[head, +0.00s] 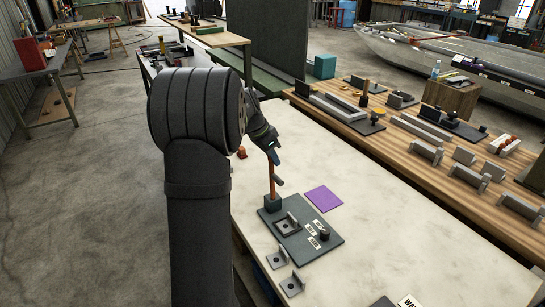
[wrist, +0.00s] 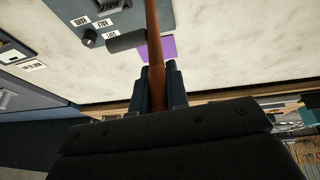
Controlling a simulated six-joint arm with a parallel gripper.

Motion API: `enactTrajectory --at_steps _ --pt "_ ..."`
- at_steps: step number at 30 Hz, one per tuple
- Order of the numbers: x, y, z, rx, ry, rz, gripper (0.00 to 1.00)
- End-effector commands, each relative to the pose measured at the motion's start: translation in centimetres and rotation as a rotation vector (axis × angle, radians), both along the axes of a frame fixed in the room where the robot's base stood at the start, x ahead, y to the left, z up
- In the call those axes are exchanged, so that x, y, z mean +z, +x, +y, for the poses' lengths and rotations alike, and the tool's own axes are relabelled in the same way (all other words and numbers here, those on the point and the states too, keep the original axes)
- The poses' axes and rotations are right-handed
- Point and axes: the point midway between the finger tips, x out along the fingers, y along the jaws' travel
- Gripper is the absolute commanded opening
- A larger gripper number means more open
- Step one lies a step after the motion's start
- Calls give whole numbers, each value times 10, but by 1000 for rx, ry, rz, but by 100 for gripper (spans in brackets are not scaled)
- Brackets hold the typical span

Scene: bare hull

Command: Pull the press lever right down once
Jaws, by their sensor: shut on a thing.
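The press is a dark grey base plate (head: 325,243) on the pale table, with a dark block at its back left corner. An orange-brown lever (head: 271,178) rises from that block and stands nearly upright. My gripper (head: 273,154) is shut on the lever near its upper end. In the wrist view the lever (wrist: 154,35) runs between my two dark fingers (wrist: 158,80). A dark grey bar (wrist: 127,41) shows beside the lever, over the plate. The lever's top end is hidden by my gripper.
A flat purple square (head: 323,198) lies behind the plate. Small grey angle brackets (head: 292,284) sit in front of it. A black knob (head: 324,235) and white labels are on the plate. A wooden bench (head: 400,148) with several metal parts stands to the right.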

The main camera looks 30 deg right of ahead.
Motion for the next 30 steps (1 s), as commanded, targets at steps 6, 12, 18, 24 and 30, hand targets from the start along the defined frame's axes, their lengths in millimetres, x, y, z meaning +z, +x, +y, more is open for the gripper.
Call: enactTrajectory --at_steps 6,12,18,24,30 --pt "2 -10 0 -2 0 -60 0" --pt "2 -32 0 -4 -1 -190 0" --pt "-4 -56 0 -5 -1 -348 0" --pt "-8 -70 0 -5 -2 -446 0" --pt "-12 -79 -1 -4 -2 -514 0"
